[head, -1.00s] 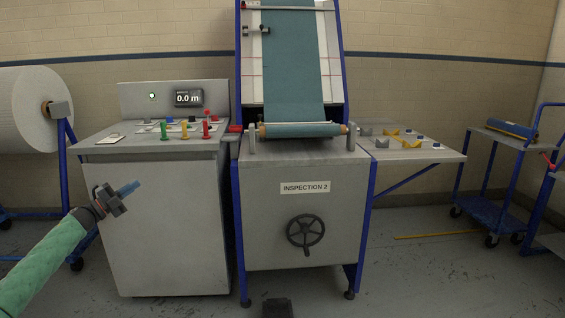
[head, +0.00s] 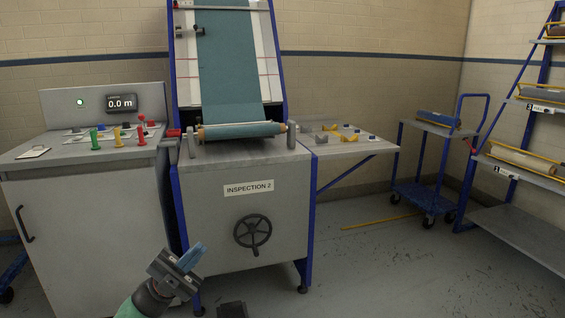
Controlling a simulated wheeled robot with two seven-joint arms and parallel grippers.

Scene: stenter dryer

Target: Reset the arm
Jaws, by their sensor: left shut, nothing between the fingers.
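My left gripper (head: 188,262) is at the lower middle-left of the head view, in front of the inspection machine (head: 215,225). Its blue fingers are together with nothing between them, pointing up and to the right. It is apart from the machine's front panel in the picture, though the depth between them is hard to judge. A little of my green left forearm shows below it at the bottom edge. My right gripper is not in view.
A control console (head: 85,200) with coloured levers stands at left. The machine's handwheel (head: 253,231) is near my gripper. A side shelf (head: 350,146) juts out right. A blue trolley (head: 425,165) and a roll rack (head: 530,165) stand at right.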

